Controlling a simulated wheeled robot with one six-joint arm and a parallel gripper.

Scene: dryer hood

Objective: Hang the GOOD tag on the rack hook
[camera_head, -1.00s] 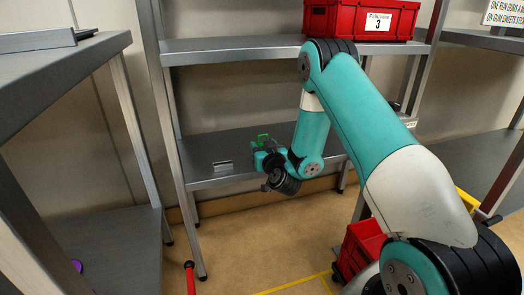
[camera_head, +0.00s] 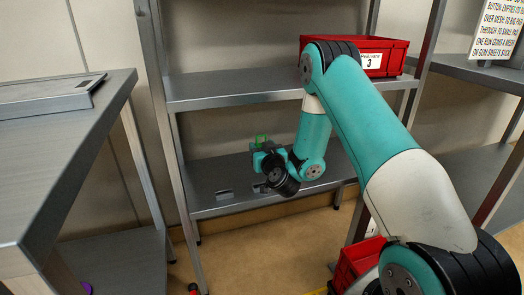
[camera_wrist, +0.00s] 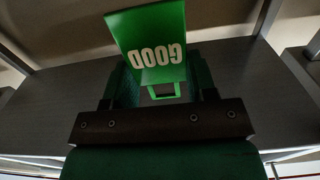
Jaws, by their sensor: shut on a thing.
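The green GOOD tag (camera_wrist: 150,40) fills the upper middle of the wrist view, its white letters upside down there. My gripper (camera_wrist: 155,88) is shut on its lower part, with a finger on each side. In the head view the tag (camera_head: 261,140) shows as a small green patch above my gripper (camera_head: 264,154), in front of the metal rack. I cannot make out the rack hook in either view.
The rack's lower shelf (camera_head: 205,178) carries a small metal piece (camera_head: 223,194). A red bin (camera_head: 350,51) marked 3 stands on its upper shelf (camera_head: 220,88). A metal table (camera_head: 60,130) is close at left. Another red bin (camera_head: 355,262) is low at right.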

